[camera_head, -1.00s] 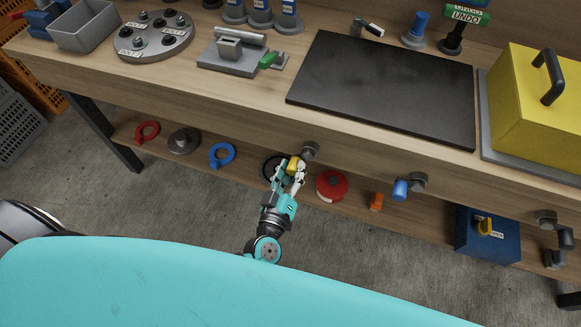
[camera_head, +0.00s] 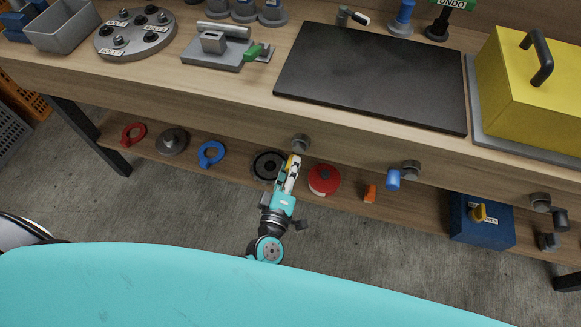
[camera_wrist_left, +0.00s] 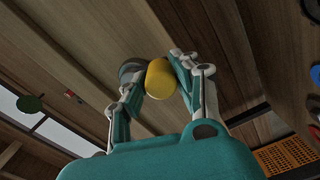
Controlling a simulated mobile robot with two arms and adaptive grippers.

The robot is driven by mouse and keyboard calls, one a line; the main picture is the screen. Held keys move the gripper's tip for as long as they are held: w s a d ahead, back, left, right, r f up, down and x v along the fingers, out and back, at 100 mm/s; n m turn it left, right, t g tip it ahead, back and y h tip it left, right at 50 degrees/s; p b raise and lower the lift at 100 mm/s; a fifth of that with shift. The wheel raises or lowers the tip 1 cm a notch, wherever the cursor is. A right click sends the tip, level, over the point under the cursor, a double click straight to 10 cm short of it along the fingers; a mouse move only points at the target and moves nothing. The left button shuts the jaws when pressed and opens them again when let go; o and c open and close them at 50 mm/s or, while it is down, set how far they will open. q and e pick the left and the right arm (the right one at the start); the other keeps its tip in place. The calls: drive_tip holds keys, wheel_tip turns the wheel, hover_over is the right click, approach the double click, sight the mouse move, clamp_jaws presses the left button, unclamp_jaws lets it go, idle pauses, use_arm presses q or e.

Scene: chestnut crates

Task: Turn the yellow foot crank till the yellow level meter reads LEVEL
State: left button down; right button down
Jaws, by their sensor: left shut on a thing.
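The yellow foot crank's handle (camera_head: 291,163) shows as a small yellow piece below the front edge of the workbench, beside a grey round hub (camera_head: 301,142). My left gripper (camera_head: 291,173) is shut on this handle, and its fingers partly cover it. In the left wrist view the yellow handle (camera_wrist_left: 160,79) is a short cylinder between the two fingertips, with the grey hub (camera_wrist_left: 131,70) just left of it. I cannot make out the yellow level meter in either view. My right gripper is not in view.
A blue-handled crank (camera_head: 394,180) and a dark crank (camera_head: 549,215) stick out along the bench front. The lower shelf holds a black ring (camera_head: 269,166), a red round thing (camera_head: 324,180), an orange piece (camera_head: 369,193) and a blue box (camera_head: 482,225).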

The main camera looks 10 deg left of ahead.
use_arm(q)
drive_tip(key=shift+f, duration=0.15)
drive_tip(key=c, duration=1)
unclamp_jaws()
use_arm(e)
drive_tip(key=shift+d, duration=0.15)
use_arm(q)
drive_tip(key=shift+s, duration=0.1)
drive_tip(key=s, duration=1.2)
drive_tip(key=shift+a+r, duration=0.2)
drive_tip(key=shift+w, duration=0.1)
